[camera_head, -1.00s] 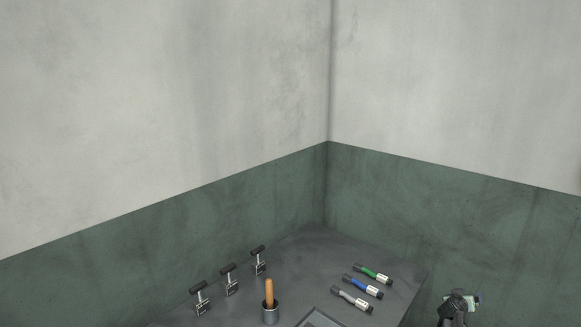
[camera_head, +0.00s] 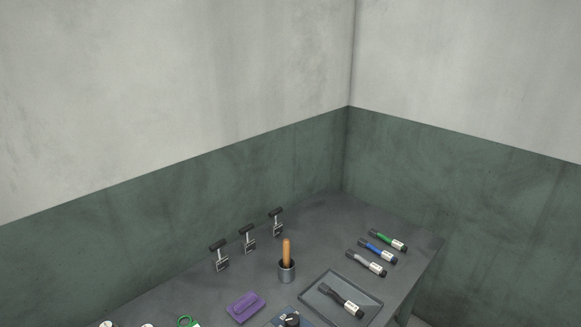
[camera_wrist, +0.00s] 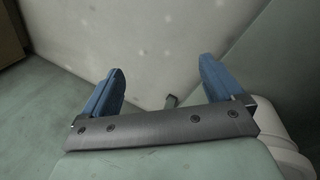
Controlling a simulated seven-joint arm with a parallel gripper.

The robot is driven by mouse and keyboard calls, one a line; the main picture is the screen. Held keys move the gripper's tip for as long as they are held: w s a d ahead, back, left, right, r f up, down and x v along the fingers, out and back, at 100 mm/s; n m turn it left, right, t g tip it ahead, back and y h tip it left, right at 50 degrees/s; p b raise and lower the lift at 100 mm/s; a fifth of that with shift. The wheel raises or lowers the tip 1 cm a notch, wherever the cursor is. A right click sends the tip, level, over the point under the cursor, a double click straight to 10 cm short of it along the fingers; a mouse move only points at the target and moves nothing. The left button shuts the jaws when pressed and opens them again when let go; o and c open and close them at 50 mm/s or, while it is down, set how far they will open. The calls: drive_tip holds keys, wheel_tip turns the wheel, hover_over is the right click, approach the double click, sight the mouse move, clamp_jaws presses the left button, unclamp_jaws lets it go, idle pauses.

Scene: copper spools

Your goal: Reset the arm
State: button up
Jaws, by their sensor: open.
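My gripper (camera_wrist: 165,88) shows in the wrist view with its two blue fingers spread wide apart. Nothing is between them. Behind the fingers is a pale, speckled wall-like surface, with greenish surfaces beside and below it. A small dark object (camera_wrist: 171,101) shows beyond the gripper's bar; I cannot tell what it is. The head view does not show my gripper or arm.
In the head view, the dark table (camera_head: 330,215) stands in a room corner. It bears a tray (camera_head: 318,297) holding a black marker (camera_head: 341,299), several other markers (camera_head: 377,251), a cup (camera_head: 286,272) with a wooden handle, black-handled clamps (camera_head: 248,240) and a purple block (camera_head: 246,307).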

drive_tip(key=s+a+n+g+y, duration=0.1)
drive_tip(key=s+a+g, duration=0.1)
drive_tip(key=s+a, duration=0.5)
drive_tip(key=s+a+f+n+g+y, duration=0.1)
drive_tip(key=s+a, duration=0.6)
drive_tip(key=s, duration=0.7)
drive_tip(key=g+y, duration=0.1)
drive_tip(key=g, duration=0.1)
drive_tip(key=shift+g, duration=0.3)
drive_tip(key=shift+a, duration=0.1)
